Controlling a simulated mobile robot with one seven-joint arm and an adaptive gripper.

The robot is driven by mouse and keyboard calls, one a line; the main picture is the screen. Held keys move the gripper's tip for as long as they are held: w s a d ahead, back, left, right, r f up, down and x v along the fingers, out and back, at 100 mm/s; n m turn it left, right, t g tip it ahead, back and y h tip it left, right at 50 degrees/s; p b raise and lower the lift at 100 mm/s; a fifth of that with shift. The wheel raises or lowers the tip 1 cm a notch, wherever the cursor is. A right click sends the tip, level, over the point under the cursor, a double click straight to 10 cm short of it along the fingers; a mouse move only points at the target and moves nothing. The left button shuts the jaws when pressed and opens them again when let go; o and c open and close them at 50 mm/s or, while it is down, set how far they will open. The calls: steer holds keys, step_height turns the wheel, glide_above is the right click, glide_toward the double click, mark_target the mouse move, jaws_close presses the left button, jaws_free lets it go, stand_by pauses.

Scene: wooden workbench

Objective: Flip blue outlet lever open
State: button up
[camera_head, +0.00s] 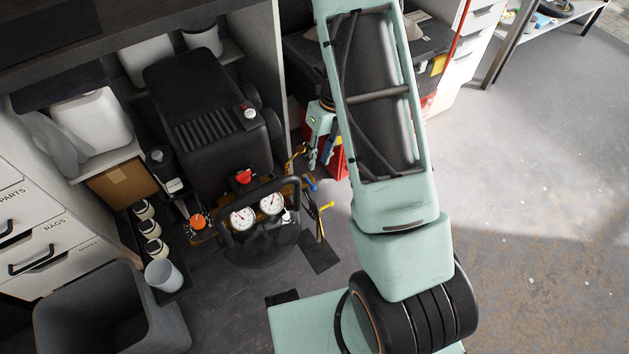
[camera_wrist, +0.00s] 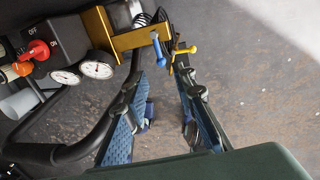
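The blue outlet lever (camera_wrist: 158,49) hangs from the end of a brass-coloured manifold (camera_wrist: 122,35) in the wrist view. It also shows as a small blue piece (camera_head: 311,184) in the head view. A yellow lever (camera_wrist: 185,50) sits just to its right. My gripper (camera_wrist: 161,84) is open and empty, with its two blue-padded fingers apart. In the wrist view the blue lever appears beyond the gap between the fingertips. In the head view my gripper (camera_head: 319,161) is just above the lever in the picture. Contact with the lever cannot be told.
The black compressor (camera_head: 205,115) has a red switch (camera_wrist: 38,50), an orange knob (camera_head: 197,221), two gauges (camera_wrist: 97,66) and a curved black handle (camera_wrist: 75,148) near my left finger. A red object (camera_head: 337,160) stands behind my gripper. Open floor (camera_head: 540,200) lies right.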

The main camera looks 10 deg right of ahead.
mark_target(312, 185)
steer(key=f+b, duration=0.1)
steer(key=f, duration=0.2)
steer(key=a+f, duration=0.1)
steer(key=f, duration=0.2)
steer(key=f+b, duration=0.1)
steer(key=f, duration=0.2)
steer(key=shift+s+a+f+b, duration=0.1)
steer(key=shift+s+a+b, duration=0.2)
steer(key=shift+a+b, duration=0.1)
jaws_close()
